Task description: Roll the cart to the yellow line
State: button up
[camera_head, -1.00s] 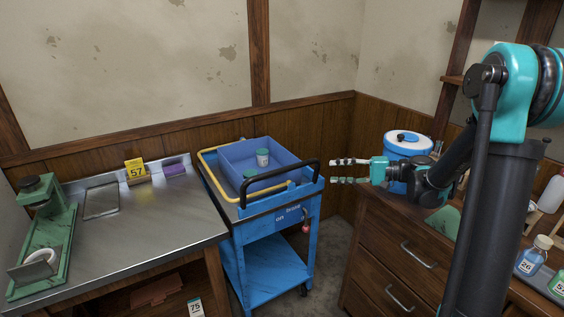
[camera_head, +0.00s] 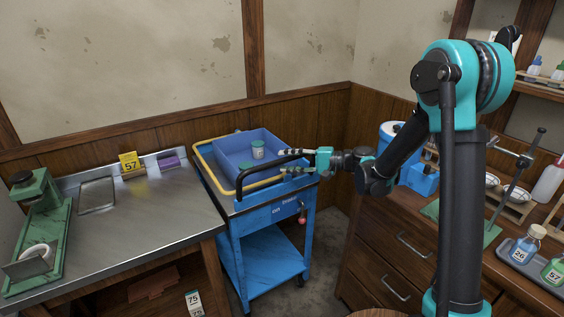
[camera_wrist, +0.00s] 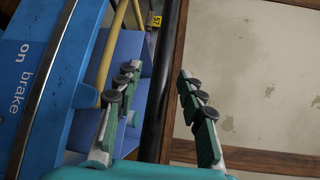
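The blue cart (camera_head: 270,212) stands between the left bench and the right drawer unit. It has a black push handle (camera_head: 262,167), a yellow rail (camera_head: 207,168) and a red-tipped lever (camera_head: 302,216). In the wrist view, the lettering "on" and "brake" shows on the cart's blue panel (camera_wrist: 35,70). My gripper (camera_head: 286,161) is at the right part of the handle. In the wrist view, the black handle bar (camera_wrist: 160,85) passes between the spread fingers (camera_wrist: 165,95), with a gap at the right finger. No yellow floor line is in view.
A blue bin (camera_head: 235,150) with green-lidded jars sits on the cart. The metal-topped bench (camera_head: 150,215) is close on the left; the wooden drawer unit (camera_head: 385,225) is close on the right. A little grey floor (camera_head: 332,240) shows beside the cart.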

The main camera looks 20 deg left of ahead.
jog(key=shift+s+a+f, duration=0.1)
jog(key=shift+a+f, duration=0.05)
jog(key=shift+a, duration=0.9)
grip_shut()
